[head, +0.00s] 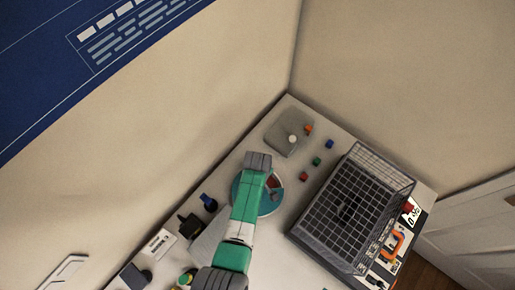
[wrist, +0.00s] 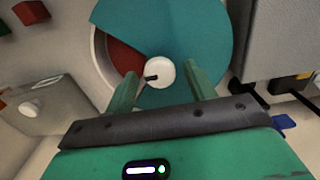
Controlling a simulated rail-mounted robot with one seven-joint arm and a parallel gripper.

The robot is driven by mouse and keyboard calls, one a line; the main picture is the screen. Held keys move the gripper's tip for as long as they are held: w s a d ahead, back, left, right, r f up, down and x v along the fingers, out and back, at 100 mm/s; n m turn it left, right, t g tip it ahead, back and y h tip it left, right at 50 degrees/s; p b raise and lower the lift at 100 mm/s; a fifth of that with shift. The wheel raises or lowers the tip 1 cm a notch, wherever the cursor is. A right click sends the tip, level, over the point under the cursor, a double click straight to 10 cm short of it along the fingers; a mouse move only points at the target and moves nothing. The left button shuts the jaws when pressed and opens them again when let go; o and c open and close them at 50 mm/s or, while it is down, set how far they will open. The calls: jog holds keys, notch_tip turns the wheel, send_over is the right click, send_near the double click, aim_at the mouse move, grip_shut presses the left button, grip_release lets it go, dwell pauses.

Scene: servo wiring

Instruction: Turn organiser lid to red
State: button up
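The round organiser has a teal lid (wrist: 190,30) with a white knob (wrist: 160,73) at its centre. A black pointer sticks out from the knob toward the left. The lid's cut-out, at the left in the wrist view, shows a red compartment (wrist: 124,58) beside the pale rim. In the head view the teal lid (head: 268,208) is partly covered by my arm, with a reddish wedge at its upper right. My gripper (wrist: 161,80) is open, its two green fingers on either side of the knob with a visible gap on each side. Contact with the lid is unclear.
A wire basket (head: 345,205) stands right of the organiser. A grey box with a white knob (head: 292,139) is behind, near several small coloured cubes (head: 304,176). Dark servo-like parts (head: 190,225) lie to the left. A grey block (wrist: 275,40) is close on the right in the wrist view.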

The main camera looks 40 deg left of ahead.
notch_tip(320, 180, up, 8)
jog(key=shift+f+p, duration=0.1)
jog(key=shift+p, duration=0.7)
